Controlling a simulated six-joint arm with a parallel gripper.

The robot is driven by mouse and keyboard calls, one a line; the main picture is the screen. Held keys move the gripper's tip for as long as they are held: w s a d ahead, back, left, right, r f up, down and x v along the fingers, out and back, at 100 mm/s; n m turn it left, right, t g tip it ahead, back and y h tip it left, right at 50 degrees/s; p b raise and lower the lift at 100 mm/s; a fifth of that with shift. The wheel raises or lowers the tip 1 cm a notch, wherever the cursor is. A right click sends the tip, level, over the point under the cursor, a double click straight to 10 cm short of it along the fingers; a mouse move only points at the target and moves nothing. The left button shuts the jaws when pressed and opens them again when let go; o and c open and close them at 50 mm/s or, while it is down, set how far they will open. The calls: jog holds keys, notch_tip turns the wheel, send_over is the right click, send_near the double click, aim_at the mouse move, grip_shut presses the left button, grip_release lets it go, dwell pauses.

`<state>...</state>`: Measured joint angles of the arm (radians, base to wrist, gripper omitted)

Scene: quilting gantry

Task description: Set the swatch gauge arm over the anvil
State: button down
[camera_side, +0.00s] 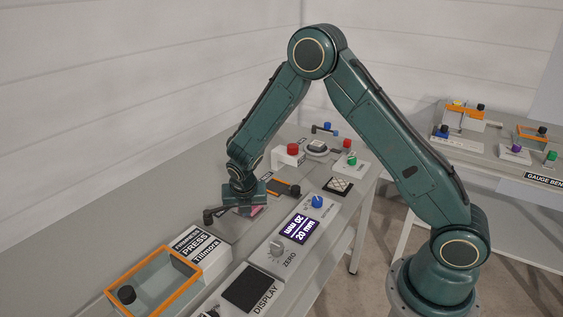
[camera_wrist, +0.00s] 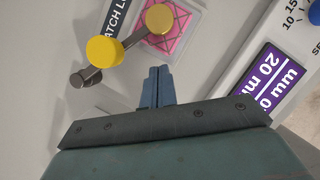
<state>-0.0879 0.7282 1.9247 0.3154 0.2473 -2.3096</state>
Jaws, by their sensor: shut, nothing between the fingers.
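In the wrist view, a dark gauge arm runs from a grey pivot (camera_wrist: 84,78) past a yellow knob (camera_wrist: 104,50) to a brass disc (camera_wrist: 158,18). The disc overlaps part of a pink patterned swatch (camera_wrist: 165,38); I cannot tell whether it touches. The anvil is not distinguishable here. My gripper (camera_wrist: 158,72) has its fingers together and empty, just below the swatch in that view and to the right of the knob, apart from it. In the side view my gripper (camera_side: 243,207) is low over the bench, hiding most of the gauge; a little pink swatch (camera_side: 257,210) shows.
A display unit (camera_side: 298,229) reading 20 mm stands to the right of my gripper, with a blue knob (camera_side: 317,202). A labelled white block (camera_side: 203,247) and an orange-rimmed clear box (camera_side: 165,262) stand in front. A red-buttoned block (camera_side: 289,154) is behind.

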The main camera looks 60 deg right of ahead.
jog(key=s+v, duration=0.1)
jog(key=v, duration=0.9)
jog(key=shift+s+d, duration=0.25)
jog(key=shift+d, duration=0.05)
jog(key=s+r+m+t+y, duration=0.1)
jog(key=s+r+m+y, duration=0.1)
jog(key=s+r+m, duration=1.1)
jog(key=s+r+m+t, duration=0.1)
jog(key=s+r+m, duration=0.1)
jog(key=s+m, duration=0.4)
jog(key=s+a+r+m+y, duration=0.1)
jog(key=s+r+m, duration=0.2)
jog(key=s+m, duration=0.4)
jog(key=shift+s+a+r+t, duration=0.15)
jog(key=shift+s+a+t, duration=0.05)
jog(key=shift+s+t, duration=0.25)
